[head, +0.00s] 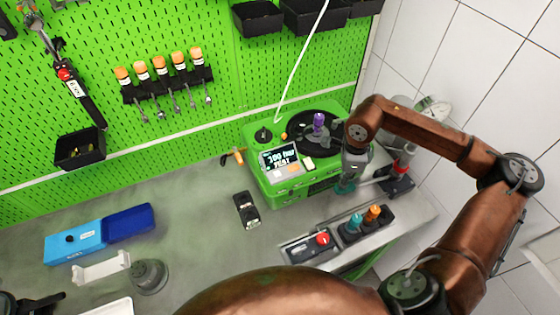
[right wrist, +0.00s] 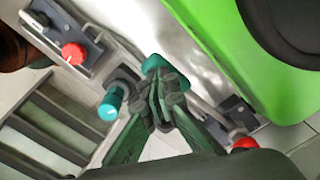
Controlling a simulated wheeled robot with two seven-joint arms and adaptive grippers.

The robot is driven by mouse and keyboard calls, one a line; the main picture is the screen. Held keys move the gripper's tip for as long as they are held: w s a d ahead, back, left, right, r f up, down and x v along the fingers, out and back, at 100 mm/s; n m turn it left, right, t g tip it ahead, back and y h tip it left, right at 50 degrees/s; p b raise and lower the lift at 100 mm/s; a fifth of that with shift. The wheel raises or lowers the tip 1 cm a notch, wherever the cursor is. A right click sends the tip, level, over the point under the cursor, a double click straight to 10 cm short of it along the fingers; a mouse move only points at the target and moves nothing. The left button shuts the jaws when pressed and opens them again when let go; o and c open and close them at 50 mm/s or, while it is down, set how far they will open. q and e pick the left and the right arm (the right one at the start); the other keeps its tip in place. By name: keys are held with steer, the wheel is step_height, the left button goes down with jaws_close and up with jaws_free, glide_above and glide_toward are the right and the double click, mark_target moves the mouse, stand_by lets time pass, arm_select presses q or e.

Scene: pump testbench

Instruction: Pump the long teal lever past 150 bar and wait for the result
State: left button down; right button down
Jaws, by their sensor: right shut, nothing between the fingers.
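The green pump unit (head: 290,186) stands on the bench, with a lit display (head: 279,158) that seems to read "100 bar TEST". My right gripper (head: 346,186) points down at the unit's front right edge. In the right wrist view it (right wrist: 158,92) is shut and empty. A teal end piece (right wrist: 155,63), perhaps the long teal lever's tip, shows just past the fingertips; contact is unclear. The lever's length is hidden. A separate teal knob (right wrist: 110,104) also shows in the head view (head: 355,221). A dark shape at the lower left edge may be my left gripper (head: 38,303).
An orange knob (head: 374,213) stands beside the teal knob. A control box with a red button (head: 323,239) lies left of them. A red-topped device (head: 401,172) stands right of the pump. A black meter (head: 246,210) and blue box (head: 74,241) lie left; bench between is clear.

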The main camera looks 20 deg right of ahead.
steer(key=shift+r, duration=0.15)
steer(key=shift+r+p, duration=1.5)
steer(key=shift+r, duration=1.4)
